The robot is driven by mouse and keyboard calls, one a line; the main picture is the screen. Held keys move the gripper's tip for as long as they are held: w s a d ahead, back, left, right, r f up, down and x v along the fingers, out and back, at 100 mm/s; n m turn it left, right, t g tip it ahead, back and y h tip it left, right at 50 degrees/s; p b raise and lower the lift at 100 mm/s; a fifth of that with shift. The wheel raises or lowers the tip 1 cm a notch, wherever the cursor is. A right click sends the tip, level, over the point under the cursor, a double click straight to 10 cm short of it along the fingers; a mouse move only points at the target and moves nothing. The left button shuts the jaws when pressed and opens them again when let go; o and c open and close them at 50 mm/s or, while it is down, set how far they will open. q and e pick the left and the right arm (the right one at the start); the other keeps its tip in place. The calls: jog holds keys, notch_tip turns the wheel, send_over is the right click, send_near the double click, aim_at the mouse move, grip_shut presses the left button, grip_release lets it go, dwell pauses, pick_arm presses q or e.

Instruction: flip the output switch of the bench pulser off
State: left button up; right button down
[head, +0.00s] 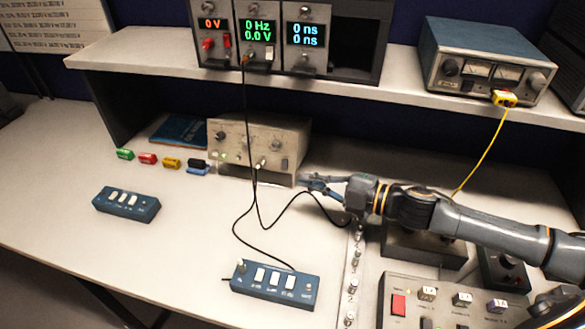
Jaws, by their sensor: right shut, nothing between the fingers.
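A beige box with knobs (258,128), which looks like the bench pulser, stands on the bench under the shelf. Its front has several dark knobs, small green lights at the lower left and a small switch (285,163) at the lower right. The switch's position is too small to tell. A black cable plugs into the lower middle of its front. My right gripper (304,181) is shut and empty, just right of and in front of the box's lower right corner. I cannot tell if it touches the box. My left gripper is not in view.
Blue switch boxes lie at the front (275,283) and left (127,204). Small coloured connectors (147,158) sit left of the beige box. The shelf holds a display rack (290,35) and a blue instrument (487,60). A control panel (455,300) fills the lower right. Black cable loops near my gripper.

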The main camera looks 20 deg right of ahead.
aim_at(284, 165)
jog(key=w+a+f+p, duration=0.2)
jog(key=w, duration=0.5)
jog(key=shift+f, duration=0.3)
